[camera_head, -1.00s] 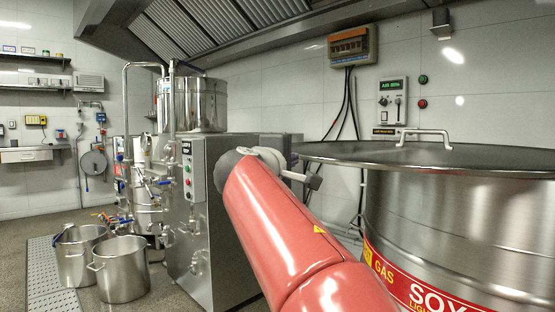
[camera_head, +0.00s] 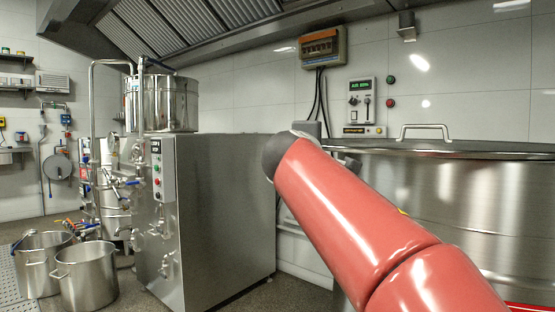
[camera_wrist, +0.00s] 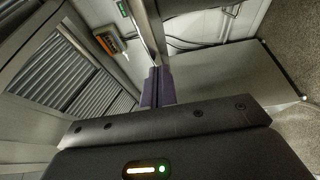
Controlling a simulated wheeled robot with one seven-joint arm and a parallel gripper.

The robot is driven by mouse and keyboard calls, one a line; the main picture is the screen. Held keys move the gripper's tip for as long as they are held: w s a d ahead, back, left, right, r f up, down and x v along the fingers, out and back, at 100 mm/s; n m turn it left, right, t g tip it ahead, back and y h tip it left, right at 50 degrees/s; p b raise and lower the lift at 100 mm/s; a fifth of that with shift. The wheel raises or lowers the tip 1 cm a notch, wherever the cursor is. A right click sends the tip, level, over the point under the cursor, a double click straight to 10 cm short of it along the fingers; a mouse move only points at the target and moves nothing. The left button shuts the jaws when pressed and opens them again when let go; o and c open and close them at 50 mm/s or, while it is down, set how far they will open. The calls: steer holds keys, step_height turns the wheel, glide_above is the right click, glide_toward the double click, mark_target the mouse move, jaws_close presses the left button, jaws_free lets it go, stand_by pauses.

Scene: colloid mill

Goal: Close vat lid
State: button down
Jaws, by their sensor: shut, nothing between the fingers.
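The large steel vat (camera_head: 450,205) stands at the right in the head view. Its flat lid (camera_head: 480,151) lies level across the top, with a pale bar handle (camera_head: 424,127) upright on it. My red arm crosses in front of the vat and hides its left side. My gripper is mostly hidden behind the arm in the head view, near the lid's left edge. In the wrist view its purple fingers (camera_wrist: 157,87) are together and hold nothing. I cannot tell whether they touch the lid, or whether the lid sits fully on the rim.
A steel machine cabinet (camera_head: 222,210) with pipes and a drum (camera_head: 162,103) stands left of my arm. Two steel pots (camera_head: 86,275) are on the floor at lower left. A breaker box (camera_head: 323,48) and control panel (camera_head: 361,101) are on the wall. A hood (camera_head: 190,30) hangs overhead.

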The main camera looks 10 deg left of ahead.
mark_target(372, 150)
steer(key=d, duration=0.4)
steer(key=w+d, duration=0.1)
steer(key=d, duration=0.7)
steer(key=shift+w, duration=0.25)
